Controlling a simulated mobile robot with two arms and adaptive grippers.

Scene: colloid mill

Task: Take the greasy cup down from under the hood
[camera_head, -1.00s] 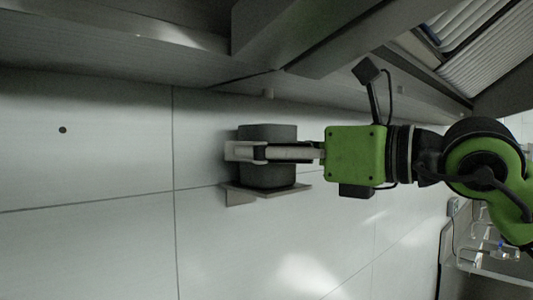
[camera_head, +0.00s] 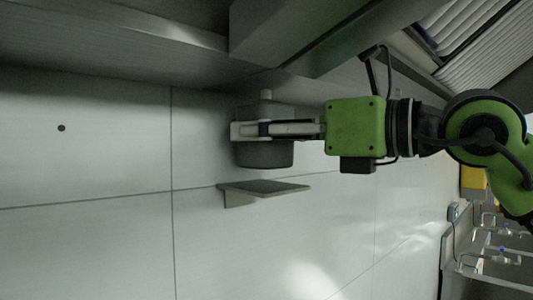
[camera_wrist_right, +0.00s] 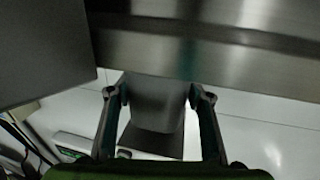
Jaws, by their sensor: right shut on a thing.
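The greasy cup (camera_head: 265,157) is a dark grey rounded vessel, upright under the hood (camera_head: 330,38) in the head view. My right gripper (camera_head: 245,131) is shut on the cup from the right side and holds it clear above a small wall bracket shelf (camera_head: 262,188). In the right wrist view, the cup (camera_wrist_right: 154,102) sits between the two fingers of the right gripper (camera_wrist_right: 157,95). My left gripper is in no view.
The hood's metal underside (camera_wrist_right: 210,55) is close above the cup. A tiled white wall (camera_head: 90,150) stands behind, with open space in front of it at the left and below the shelf. At the lower right are a bench with taps (camera_head: 490,262) and a yellow object (camera_head: 473,183).

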